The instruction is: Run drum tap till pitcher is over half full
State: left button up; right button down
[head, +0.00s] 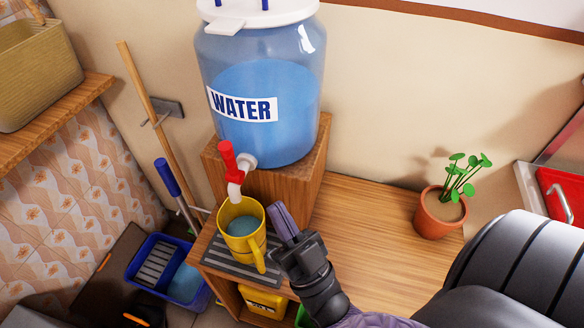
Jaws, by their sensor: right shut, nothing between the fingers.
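A clear drum (265,110) of blue water with a "WATER" label and white lid stands on a wooden block. Its tap (229,165) has a red handle and a white spout pointing down. A yellow pitcher (257,246) stands upright beneath the spout on a dark slatted mat (230,265), with its handle toward me. Blue water shows inside it; the exact level is hard to tell. My right gripper (280,216) is just right of the pitcher, shut and empty, below and right of the tap. My left gripper is not in view.
A potted plant (440,212) stands on the wooden counter (370,230) at right, with clear counter between it and the drum. A blue mop bucket (168,272) is on the floor at left. A wicker basket (38,75) sits on a shelf at upper left.

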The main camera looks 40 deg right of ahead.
jog(key=s+p, duration=0.1)
jog(key=s, duration=0.2)
jog(key=n+g+p, duration=0.8)
jog(key=n+p, duration=0.2)
jog(key=n, duration=1)
send_near(231, 161)
jog(key=w, duration=0.7)
jog(key=shift+w+a+r, duration=0.15)
jog(key=shift+a+r, duration=0.1)
jog(key=shift+r, duration=0.05)
